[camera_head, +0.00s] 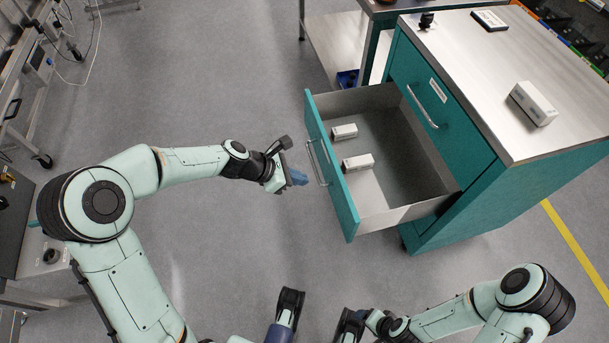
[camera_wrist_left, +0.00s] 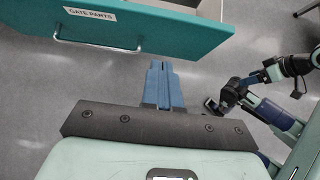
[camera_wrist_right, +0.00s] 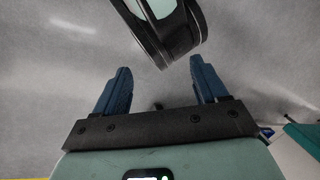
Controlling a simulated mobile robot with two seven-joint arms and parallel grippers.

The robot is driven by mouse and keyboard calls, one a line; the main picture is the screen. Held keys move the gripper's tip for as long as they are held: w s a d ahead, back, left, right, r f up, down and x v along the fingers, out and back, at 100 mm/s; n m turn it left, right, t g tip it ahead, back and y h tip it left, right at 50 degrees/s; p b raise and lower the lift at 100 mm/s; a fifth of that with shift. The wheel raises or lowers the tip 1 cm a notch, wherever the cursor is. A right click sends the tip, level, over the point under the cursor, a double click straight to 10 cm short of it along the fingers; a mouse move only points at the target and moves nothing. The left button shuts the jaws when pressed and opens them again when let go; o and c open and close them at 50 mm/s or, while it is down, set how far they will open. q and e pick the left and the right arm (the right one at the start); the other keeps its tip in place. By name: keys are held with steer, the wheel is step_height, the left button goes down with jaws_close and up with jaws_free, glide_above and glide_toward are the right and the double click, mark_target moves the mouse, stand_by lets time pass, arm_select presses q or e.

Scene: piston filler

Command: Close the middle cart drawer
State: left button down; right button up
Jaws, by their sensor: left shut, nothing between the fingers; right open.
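The teal cart (camera_head: 467,200) stands at the right. Its drawer below the closed top drawer is pulled well out; the drawer's teal front (camera_head: 333,172) has a bar handle (camera_head: 317,163), and two small white boxes lie inside. The front also shows in the left wrist view (camera_wrist_left: 190,35), with a "GATE PARTS" label. My left gripper (camera_head: 299,177) is shut and empty, pointing at the front just left of the handle in the head view, apparently short of touching. My right gripper (camera_wrist_right: 161,88) is open and empty over the floor, low and away from the drawer.
The closed top drawer (camera_head: 432,95) is above the open one. A white box (camera_head: 533,103) and small dark items rest on the cart's steel top. Another bench (camera_head: 335,45) stands behind. The floor left of the drawer is clear apart from my left arm.

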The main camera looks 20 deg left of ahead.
mark_target(339, 183)
arm_select(q)
steer(key=w+d+f, duration=0.1)
steer(key=d, duration=0.1)
steer(key=w+d+f+b, duration=0.1)
steer(key=w+d+f, duration=0.1)
steer(key=d, duration=0.1)
steer(key=w+d+f+b, duration=0.1)
steer(key=w+d+f, duration=0.1)
steer(key=shift+w+d+f, duration=0.1)
steer(key=shift+d+f, duration=0.1)
steer(key=shift+d, duration=0.05)
arm_select(e)
steer(key=shift+t+h, duration=0.3)
steer(key=shift+t, duration=0.3)
steer(key=w+f, duration=0.1)
steer(key=w+d+f, duration=0.2)
steer(key=w, duration=0.1)
steer(key=shift+w, duration=0.1)
